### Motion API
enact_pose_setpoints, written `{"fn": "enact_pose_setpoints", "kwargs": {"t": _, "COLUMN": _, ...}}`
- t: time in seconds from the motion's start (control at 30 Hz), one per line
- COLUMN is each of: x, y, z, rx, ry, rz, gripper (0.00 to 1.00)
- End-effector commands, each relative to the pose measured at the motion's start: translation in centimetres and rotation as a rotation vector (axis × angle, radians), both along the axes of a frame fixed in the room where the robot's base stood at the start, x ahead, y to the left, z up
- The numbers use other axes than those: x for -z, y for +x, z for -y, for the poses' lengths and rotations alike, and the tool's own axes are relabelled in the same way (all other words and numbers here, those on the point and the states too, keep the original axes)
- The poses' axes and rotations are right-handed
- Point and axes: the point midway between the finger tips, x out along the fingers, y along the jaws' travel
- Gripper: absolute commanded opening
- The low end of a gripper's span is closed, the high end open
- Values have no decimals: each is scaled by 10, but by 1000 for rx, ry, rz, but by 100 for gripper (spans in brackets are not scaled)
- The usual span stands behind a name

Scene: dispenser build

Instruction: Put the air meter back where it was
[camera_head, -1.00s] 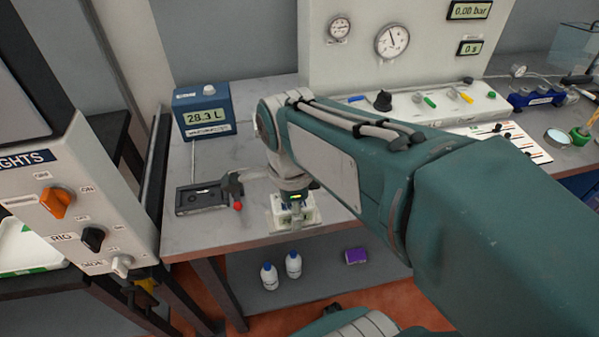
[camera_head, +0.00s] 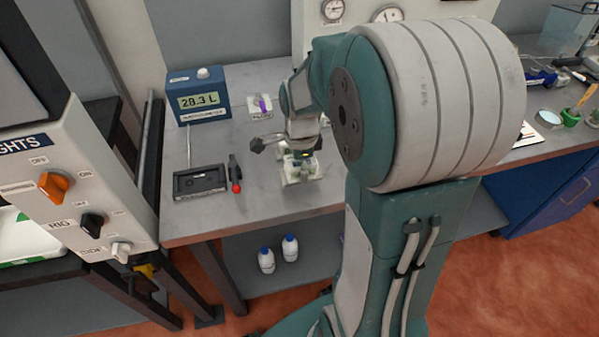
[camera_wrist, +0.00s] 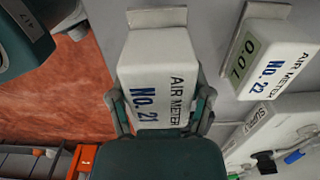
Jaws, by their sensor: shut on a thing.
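The air meter No. 21 (camera_wrist: 150,80) is a white box with a grey flange at its far end. It sits between the two fingers of my gripper (camera_wrist: 160,110), which is shut on it. In the head view my gripper (camera_head: 302,155) is above the left bench, and the white meter (camera_head: 301,175) shows just below it. I cannot tell whether the meter touches the bench. A second white box, air meter No. 22 (camera_wrist: 272,62), is to its right in the wrist view, apart from it, and reads 0.0 L.
A blue display unit (camera_head: 198,97) reading 28.3 L stands at the back left of the bench. A dark tray (camera_head: 200,183) and a red-tipped tool (camera_head: 236,180) lie left of my gripper. Two bottles (camera_head: 278,255) stand on the lower shelf. My arm hides the bench's middle.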

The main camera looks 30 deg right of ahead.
Motion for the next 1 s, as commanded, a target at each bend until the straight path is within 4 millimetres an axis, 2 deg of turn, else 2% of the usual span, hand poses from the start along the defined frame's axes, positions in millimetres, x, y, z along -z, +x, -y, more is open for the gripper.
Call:
{"fn": "enact_pose_setpoints", "kwargs": {"t": 0.1, "x": 20, "y": -1, "z": 1, "rx": 1, "ry": 3, "rz": -4, "gripper": 4}}
{"fn": "enact_pose_setpoints", "kwargs": {"t": 0.2, "x": 28, "y": -1, "z": 1, "rx": 1, "ry": 2, "rz": -3, "gripper": 4}}
{"fn": "enact_pose_setpoints", "kwargs": {"t": 0.53, "x": 30, "y": -1, "z": -1, "rx": 0, "ry": 0, "rz": -1, "gripper": 4}}
{"fn": "enact_pose_setpoints", "kwargs": {"t": 0.57, "x": 31, "y": -1, "z": -1, "rx": 0, "ry": 0, "rz": -1, "gripper": 70}}
{"fn": "enact_pose_setpoints", "kwargs": {"t": 0.6, "x": 30, "y": -1, "z": -1, "rx": 0, "ry": 0, "rz": -1, "gripper": 87}}
{"fn": "enact_pose_setpoints", "kwargs": {"t": 0.63, "x": 30, "y": -1, "z": -1, "rx": 0, "ry": 0, "rz": -1, "gripper": 100}}
{"fn": "enact_pose_setpoints", "kwargs": {"t": 1.0, "x": 30, "y": -1, "z": -1, "rx": 0, "ry": 0, "rz": -1, "gripper": 100}}
